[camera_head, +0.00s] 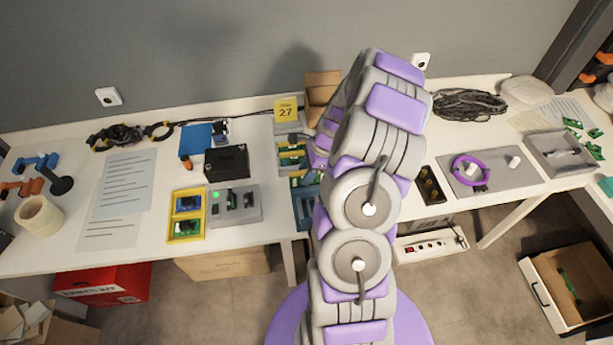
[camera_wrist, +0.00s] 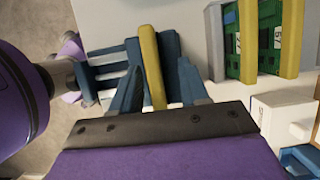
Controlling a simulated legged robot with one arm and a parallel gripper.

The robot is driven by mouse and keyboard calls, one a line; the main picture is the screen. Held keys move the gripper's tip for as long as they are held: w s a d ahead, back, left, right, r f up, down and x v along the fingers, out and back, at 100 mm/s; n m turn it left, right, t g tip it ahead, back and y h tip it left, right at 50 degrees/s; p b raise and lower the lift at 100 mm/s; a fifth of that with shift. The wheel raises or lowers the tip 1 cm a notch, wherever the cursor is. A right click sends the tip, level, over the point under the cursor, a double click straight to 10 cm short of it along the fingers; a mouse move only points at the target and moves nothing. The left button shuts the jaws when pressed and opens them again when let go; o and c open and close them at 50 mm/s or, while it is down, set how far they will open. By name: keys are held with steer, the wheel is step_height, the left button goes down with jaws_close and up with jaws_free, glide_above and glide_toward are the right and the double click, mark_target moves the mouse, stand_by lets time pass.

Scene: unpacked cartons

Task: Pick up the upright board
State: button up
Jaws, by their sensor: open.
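In the wrist view my gripper (camera_wrist: 160,72) is open, with one dark blue finger on each side of a narrow yellow strip (camera_wrist: 151,62). The strip may be the upright board seen edge-on, but I cannot tell for sure. It stands at a blue slotted rack (camera_wrist: 105,69), and no contact with the fingers is clear. The rack also shows in the head view (camera_head: 304,212), partly behind my arm. Green boards (camera_wrist: 268,38) sit between yellow bars at the upper right of the wrist view. In the head view my arm hides most of the gripper.
Left of the rack are a grey device (camera_head: 248,207) with a green light, a yellow tray (camera_head: 186,215) and a black box (camera_head: 227,162). A yellow sign (camera_head: 286,110) and an open carton (camera_head: 322,86) stand behind. A grey mat (camera_head: 500,176) with a purple ring lies right.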

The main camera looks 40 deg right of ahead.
steer(key=shift+a, duration=0.45)
steer(key=shift+d+f+p, duration=0.15)
steer(key=shift+d+p, duration=0.15)
steer(key=shift+d, duration=0.05)
steer(key=shift+c, duration=0.2)
steer(key=shift+a, duration=0.25)
steer(key=c, duration=0.6)
steer(key=shift+d, duration=0.1)
jaws_close()
